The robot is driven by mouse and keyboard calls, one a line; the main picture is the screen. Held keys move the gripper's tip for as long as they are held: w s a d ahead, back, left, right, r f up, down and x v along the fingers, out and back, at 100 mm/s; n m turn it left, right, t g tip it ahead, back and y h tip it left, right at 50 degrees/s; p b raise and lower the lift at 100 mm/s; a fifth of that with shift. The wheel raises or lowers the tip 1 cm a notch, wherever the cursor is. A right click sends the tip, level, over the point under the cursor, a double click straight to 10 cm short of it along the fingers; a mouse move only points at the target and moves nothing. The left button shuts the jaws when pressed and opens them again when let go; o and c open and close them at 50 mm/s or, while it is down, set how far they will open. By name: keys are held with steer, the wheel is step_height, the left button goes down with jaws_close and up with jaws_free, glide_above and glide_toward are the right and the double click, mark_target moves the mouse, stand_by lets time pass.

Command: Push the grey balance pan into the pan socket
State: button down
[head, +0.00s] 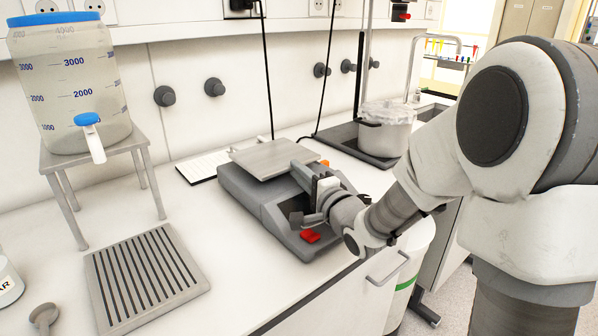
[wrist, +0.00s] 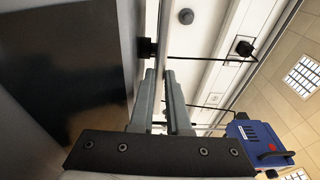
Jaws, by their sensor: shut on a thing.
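The grey balance pan (head: 275,157) is a flat square plate over the back part of the grey balance (head: 262,207). It looks about level. My gripper (head: 301,172) is at the pan's right edge, shut on it. In the wrist view my gripper's two fingers (wrist: 168,100) close on the thin pan (wrist: 160,40), which shows edge-on between them. The pan socket is hidden under the pan, so I cannot tell whether the pan touches it. A red part (head: 310,236) shows at the balance's front.
A clear water tank (head: 70,95) on a metal stand is at the left, with a slotted tray (head: 146,277) before it. A white keyboard-like pad (head: 204,165) lies behind the balance. A pot (head: 385,132) stands at the back right.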

steer(key=shift+f, duration=0.2)
steer(key=c, duration=0.8)
jaws_free()
steer(key=shift+f, duration=0.1)
